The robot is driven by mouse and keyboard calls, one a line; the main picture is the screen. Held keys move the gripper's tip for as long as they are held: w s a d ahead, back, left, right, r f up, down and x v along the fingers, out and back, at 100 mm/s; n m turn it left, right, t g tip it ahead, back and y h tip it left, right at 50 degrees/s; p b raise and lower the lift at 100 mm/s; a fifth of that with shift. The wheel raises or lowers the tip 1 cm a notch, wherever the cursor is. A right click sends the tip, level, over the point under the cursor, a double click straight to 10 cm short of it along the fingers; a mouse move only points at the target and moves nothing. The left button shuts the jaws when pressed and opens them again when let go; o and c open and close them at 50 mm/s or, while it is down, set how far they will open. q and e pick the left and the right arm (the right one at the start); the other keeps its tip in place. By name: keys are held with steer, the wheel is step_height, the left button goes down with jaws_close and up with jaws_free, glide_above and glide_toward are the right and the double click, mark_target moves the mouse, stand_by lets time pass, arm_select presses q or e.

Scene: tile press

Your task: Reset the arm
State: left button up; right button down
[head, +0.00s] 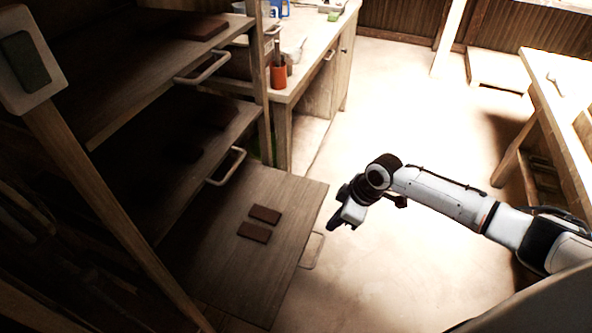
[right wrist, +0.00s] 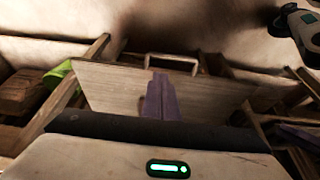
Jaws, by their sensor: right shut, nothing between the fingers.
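My right gripper (head: 338,224) hangs at the end of my right arm, which comes in from the right in the head view. It is over the floor, just right of the lowest pulled-out board. In the right wrist view its fingers (right wrist: 161,97) are together with nothing between them. Two dark brown tiles, one behind (head: 265,214) and one in front (head: 254,232), lie flat and apart on the lowest board (head: 210,262). The gripper is clear of both tiles. My left gripper does not show.
Two more boards, upper (head: 120,90) and middle (head: 150,140), jut from the rack with metal handles (head: 205,68). Dark tiles lie on them. A workbench with an orange cup (head: 278,74) stands behind. A wooden table (head: 560,115) is at right. The floor between is open.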

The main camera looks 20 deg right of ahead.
steer(key=s+a+f+m+t+y, duration=0.1)
steer(key=s+a+f+t, duration=0.15)
steer(key=s+a, duration=0.35)
steer(key=s+a+f+m+t+y, duration=0.1)
steer(key=s+a+f+m, duration=0.1)
steer(key=s+a+f, duration=0.45)
steer(key=s+r+m+t+h, duration=0.2)
steer(key=s+r+m, duration=0.2)
steer(key=s, duration=0.3)
steer(key=shift+s+d, duration=0.3)
steer(key=shift+s, duration=0.05)
